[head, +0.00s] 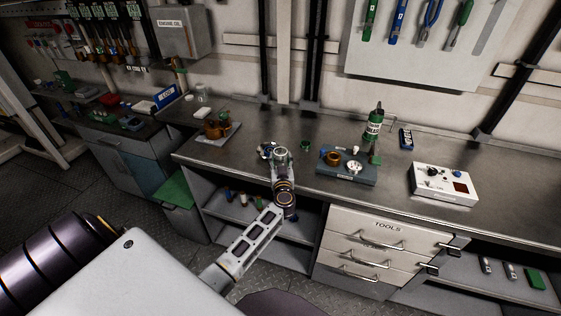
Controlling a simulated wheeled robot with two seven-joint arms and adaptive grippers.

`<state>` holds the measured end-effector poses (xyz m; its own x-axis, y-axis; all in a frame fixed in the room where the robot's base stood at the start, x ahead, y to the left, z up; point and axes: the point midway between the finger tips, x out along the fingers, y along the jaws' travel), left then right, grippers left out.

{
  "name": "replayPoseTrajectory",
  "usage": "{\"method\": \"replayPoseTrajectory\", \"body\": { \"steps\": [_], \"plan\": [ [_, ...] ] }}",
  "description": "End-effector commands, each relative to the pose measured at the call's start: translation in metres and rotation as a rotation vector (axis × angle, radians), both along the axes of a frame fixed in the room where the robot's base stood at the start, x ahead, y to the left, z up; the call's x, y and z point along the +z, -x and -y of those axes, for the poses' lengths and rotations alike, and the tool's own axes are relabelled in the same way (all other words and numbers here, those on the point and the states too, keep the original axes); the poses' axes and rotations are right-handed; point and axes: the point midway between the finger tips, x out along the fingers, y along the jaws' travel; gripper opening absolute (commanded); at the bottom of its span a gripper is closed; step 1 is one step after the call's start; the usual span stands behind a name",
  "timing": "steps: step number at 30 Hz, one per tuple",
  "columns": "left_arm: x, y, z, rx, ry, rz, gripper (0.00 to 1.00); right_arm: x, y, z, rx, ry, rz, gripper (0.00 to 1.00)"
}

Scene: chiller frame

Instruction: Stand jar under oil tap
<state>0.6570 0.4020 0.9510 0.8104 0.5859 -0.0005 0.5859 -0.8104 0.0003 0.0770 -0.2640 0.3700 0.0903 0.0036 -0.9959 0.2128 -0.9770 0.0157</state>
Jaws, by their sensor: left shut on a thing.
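My left arm reaches from the bottom of the head view to the bench's front edge. My left gripper (281,163) is small and seen from above and behind. It is shut on what looks like a small clear jar (280,153), held at the front part of the bench; I cannot tell whether the jar touches the top. A grey labelled box (182,32), apparently the oil tank, hangs on the wall at the upper left. A small tap-like part (175,64) shows below it, over the bench's left end. My right gripper is not in view.
The metal bench (258,125) has clear room behind the gripper. A tray with brass parts (217,131) stands left, and a dark tray (348,170), green bottle (374,124) and white control box (443,185) stand right. A pale container (203,97) stands at the back left.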

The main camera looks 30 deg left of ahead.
Motion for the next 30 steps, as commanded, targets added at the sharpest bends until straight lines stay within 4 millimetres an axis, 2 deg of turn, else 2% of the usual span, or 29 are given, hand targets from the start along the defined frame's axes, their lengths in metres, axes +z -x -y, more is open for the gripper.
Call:
{"method": "replayPoseTrajectory", "body": {
  "steps": [8, 9, 14, 30],
  "plan": [
    [-0.0013, -0.0001, -0.0001, 0.000, 0.000, 0.000, 0.26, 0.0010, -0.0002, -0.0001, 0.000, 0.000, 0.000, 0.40],
    [-0.0018, -0.0001, -0.0001, 0.000, 0.000, 0.000, 0.51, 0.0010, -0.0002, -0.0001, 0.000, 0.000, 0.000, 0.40],
    [-0.0017, -0.0001, -0.0001, 0.000, 0.000, 0.000, 0.71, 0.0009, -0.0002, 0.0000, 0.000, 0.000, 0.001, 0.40],
    [0.0005, 0.0022, 0.0017, 0.000, 0.001, -0.001, 0.71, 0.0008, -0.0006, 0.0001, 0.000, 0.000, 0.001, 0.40]
  ]
}}
